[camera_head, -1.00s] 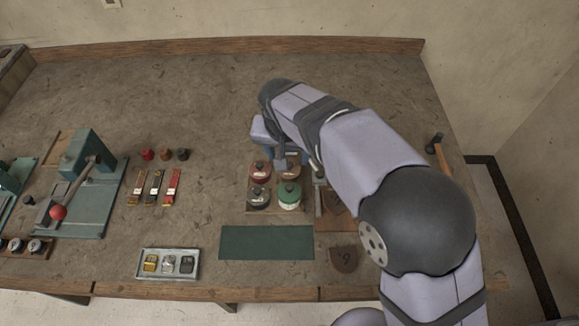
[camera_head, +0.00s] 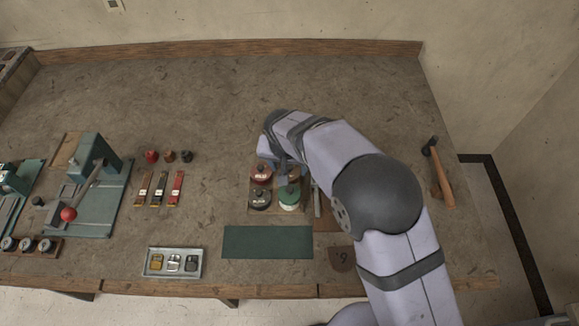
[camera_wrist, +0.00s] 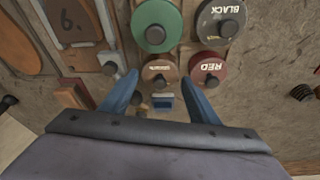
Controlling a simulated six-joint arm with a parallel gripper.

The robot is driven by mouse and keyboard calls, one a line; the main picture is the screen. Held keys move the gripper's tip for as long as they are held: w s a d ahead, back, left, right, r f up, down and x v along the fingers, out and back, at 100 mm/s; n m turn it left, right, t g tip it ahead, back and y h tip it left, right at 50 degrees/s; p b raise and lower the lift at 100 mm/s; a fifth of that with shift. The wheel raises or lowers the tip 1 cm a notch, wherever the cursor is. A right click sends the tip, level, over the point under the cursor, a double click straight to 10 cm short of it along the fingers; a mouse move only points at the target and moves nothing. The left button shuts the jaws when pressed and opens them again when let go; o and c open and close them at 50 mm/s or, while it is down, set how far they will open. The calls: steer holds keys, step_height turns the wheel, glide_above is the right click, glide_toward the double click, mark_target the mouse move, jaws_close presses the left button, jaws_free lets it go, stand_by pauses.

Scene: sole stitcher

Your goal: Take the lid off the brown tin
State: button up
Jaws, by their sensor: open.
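The brown tin (camera_wrist: 158,66) has its lid on, with a dark knob on top, and sits in a group of tins in the wrist view. In the head view my gripper and arm mostly hide it. My gripper (camera_wrist: 160,78) is open, with its blue fingers spread to the left and right of the brown tin's knob as seen in the wrist view. Nothing is held. In the head view my gripper (camera_head: 284,163) hangs over the back of the tin group. I cannot tell whether the fingers touch the lid.
The red tin (camera_wrist: 208,66), green tin (camera_wrist: 156,22) and black tin (camera_wrist: 222,14) stand close around it. A green mat (camera_head: 267,242) lies in front. A tray of small items (camera_head: 173,248) is front left. A hammer (camera_head: 438,172) lies at right. The bench behind is clear.

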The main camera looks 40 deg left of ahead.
steer(key=c, duration=0.7)
steer(key=shift+c, duration=0.2)
